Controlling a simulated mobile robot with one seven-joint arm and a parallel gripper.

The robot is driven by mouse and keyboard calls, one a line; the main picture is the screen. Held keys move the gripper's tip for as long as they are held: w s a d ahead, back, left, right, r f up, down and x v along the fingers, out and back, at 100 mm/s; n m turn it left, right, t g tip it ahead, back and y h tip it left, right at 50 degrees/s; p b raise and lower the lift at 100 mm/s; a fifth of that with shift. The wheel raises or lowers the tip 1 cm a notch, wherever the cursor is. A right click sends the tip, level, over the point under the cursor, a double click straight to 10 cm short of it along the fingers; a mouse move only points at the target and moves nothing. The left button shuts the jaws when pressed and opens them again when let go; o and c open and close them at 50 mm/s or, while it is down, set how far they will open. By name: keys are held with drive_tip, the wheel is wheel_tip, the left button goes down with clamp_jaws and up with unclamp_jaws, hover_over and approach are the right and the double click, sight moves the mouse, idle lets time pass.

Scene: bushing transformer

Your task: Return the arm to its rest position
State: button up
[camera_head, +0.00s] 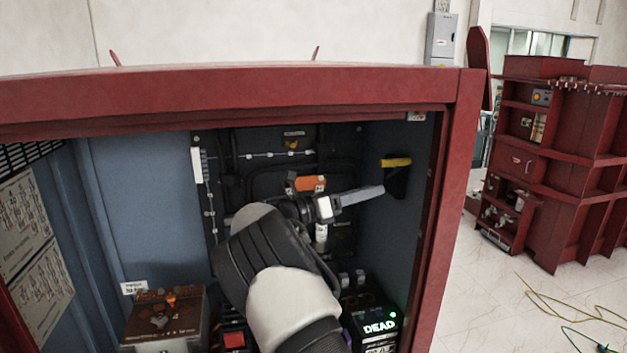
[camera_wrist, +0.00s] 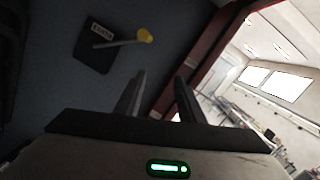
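My arm reaches into an open red cabinet (camera_head: 270,85) in the head view. My gripper (camera_head: 376,191) is near its back right, with its fingers pointing right toward the side wall. In the wrist view, the two fingers of my gripper (camera_wrist: 160,80) stand apart with nothing visible between them. A black plate with a yellow-ended lever is on the wall ahead of the fingers. In the head view, the yellow part (camera_head: 396,162) is just above and right of the fingertips. In the wrist view, the yellow knob (camera_wrist: 145,35) is above the fingers, seemingly apart from them.
The cabinet's red right post (camera_head: 448,220) is close to my arm. Below are a rusty box (camera_head: 165,318) at left and a black unit (camera_head: 378,322) with a "DEAD" display at right. An orange part (camera_head: 310,183) is on the back panel. Open floor lies outside at right.

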drive_tip(key=s+d+m+g+y, duration=0.35)
drive_tip(key=s+d+m, duration=0.25)
drive_tip(key=s+d, duration=0.25)
drive_tip(key=s+d+f+m+y, duration=0.1)
drive_tip(key=s+d+m+y, duration=0.1)
drive_tip(key=s+m+y, duration=0.6)
drive_tip(key=s+a+m+t+y, duration=0.1)
drive_tip(key=s+a+m, duration=0.3)
drive_tip(key=s, duration=0.4)
drive_tip(key=s+a+f+m+t+y, duration=0.1)
drive_tip(key=s+a+m+y, duration=0.2)
drive_tip(key=s, duration=0.6)
drive_tip(key=s+a+f+m+t+y, duration=0.1)
drive_tip(key=s+a+m+y, duration=0.2)
drive_tip(key=s+a+m, duration=0.2)
drive_tip(key=s+a, duration=0.1)
drive_tip(key=s, duration=0.2)
drive_tip(key=shift+s+a, duration=0.2)
drive_tip(key=shift+s, duration=0.2)
drive_tip(key=shift+d+r+t, duration=0.1)
drive_tip(key=shift+t, duration=0.15)
